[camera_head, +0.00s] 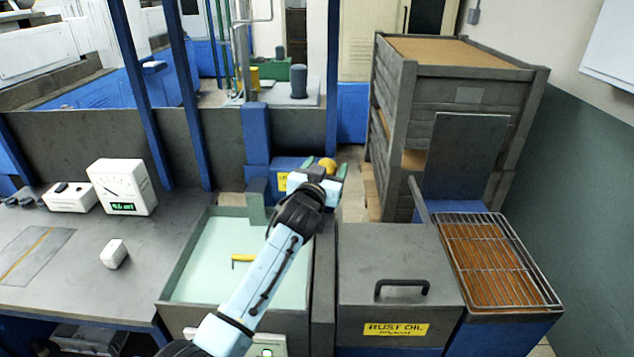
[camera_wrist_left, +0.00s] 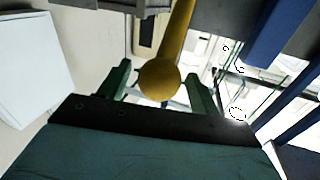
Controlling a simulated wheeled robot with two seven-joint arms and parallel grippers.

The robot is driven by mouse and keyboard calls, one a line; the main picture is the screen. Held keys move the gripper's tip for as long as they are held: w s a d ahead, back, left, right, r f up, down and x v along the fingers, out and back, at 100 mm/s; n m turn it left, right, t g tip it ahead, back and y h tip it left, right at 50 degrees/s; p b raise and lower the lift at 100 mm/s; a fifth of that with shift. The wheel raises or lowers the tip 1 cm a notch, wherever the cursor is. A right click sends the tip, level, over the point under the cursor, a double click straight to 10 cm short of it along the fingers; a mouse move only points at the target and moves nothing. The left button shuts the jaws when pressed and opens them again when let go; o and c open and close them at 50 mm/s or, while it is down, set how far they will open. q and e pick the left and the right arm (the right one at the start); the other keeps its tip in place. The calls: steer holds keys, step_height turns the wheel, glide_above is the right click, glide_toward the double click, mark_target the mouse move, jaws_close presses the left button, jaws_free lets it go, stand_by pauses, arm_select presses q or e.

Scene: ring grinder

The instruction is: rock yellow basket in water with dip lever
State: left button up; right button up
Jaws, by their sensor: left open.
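The dip lever shows as a yellow ball knob (camera_head: 328,164) behind the tank in the head view. In the left wrist view the knob (camera_wrist_left: 158,81) sits at the end of a yellow rod. My left gripper (camera_head: 326,171) is open, with its green fingers on either side of the knob; they also show in the left wrist view (camera_wrist_left: 160,72). I see a gap between each finger and the knob. A yellow bent piece (camera_head: 243,258), likely part of the yellow basket, shows in the pale green water of the tank (camera_head: 183,255). The rest of the basket cannot be made out. My right gripper is not in view.
The rust oil box (camera_head: 395,270) with a black handle stands right of the tank. A wire rack over a brown tray (camera_head: 490,262) is farther right. A white gauge (camera_head: 122,187) and a small white block (camera_head: 113,254) are on the left bench. Blue posts (camera_head: 186,90) rise behind.

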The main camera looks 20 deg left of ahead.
arm_select(q)
steer(key=s, duration=1.2)
steer(key=shift+s+b, duration=0.4)
